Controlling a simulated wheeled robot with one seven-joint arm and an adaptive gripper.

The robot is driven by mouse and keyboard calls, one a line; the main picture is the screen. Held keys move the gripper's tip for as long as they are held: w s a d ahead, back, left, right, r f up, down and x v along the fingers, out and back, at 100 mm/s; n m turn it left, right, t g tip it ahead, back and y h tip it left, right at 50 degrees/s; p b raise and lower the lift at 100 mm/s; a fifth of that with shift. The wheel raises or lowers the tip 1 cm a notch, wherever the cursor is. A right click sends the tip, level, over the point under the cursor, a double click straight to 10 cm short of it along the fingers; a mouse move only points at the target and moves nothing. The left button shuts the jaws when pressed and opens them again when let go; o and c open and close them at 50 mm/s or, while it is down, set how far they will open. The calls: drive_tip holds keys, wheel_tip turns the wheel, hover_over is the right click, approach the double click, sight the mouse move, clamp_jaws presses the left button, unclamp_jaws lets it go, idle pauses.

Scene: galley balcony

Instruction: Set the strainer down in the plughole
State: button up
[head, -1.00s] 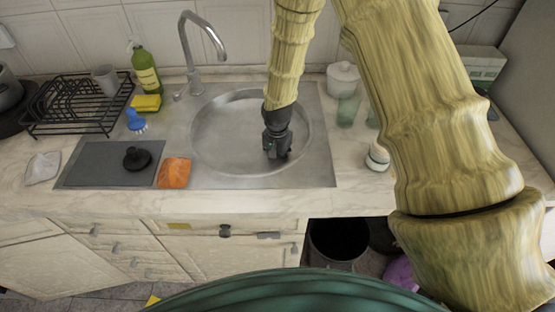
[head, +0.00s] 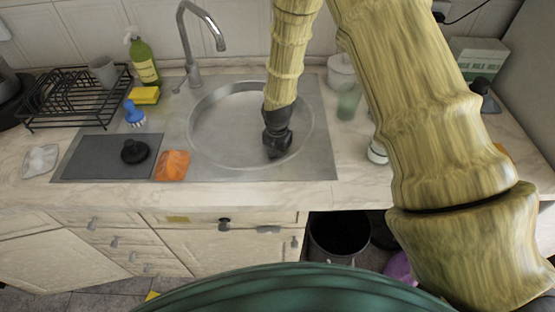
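My gripper (head: 277,146) points down inside the round steel sink bowl (head: 225,135), right of the bowl's middle. It is small and dark, and its fingers are too indistinct to show whether they are open or shut. I cannot make out the strainer; anything between the fingertips is hidden. The plughole does not show either, and the gripper and forearm cover part of the bowl floor.
The tap (head: 205,25) arches behind the bowl. Left are a black knobbed disc (head: 135,151) on a grey mat (head: 85,160), an orange cloth (head: 172,165), a blue brush (head: 134,115), a yellow sponge (head: 145,95), a green bottle (head: 143,62) and a dish rack (head: 62,100).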

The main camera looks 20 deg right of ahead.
drive_tip(key=shift+f, duration=0.35)
drive_tip(key=o, duration=1.1)
drive_tip(key=shift+r, duration=0.2)
drive_tip(key=shift+r+p, duration=1.05)
drive_tip(key=shift+r, duration=0.3)
drive_tip(key=shift+r+p, duration=1.45)
drive_tip(key=shift+r, duration=0.55)
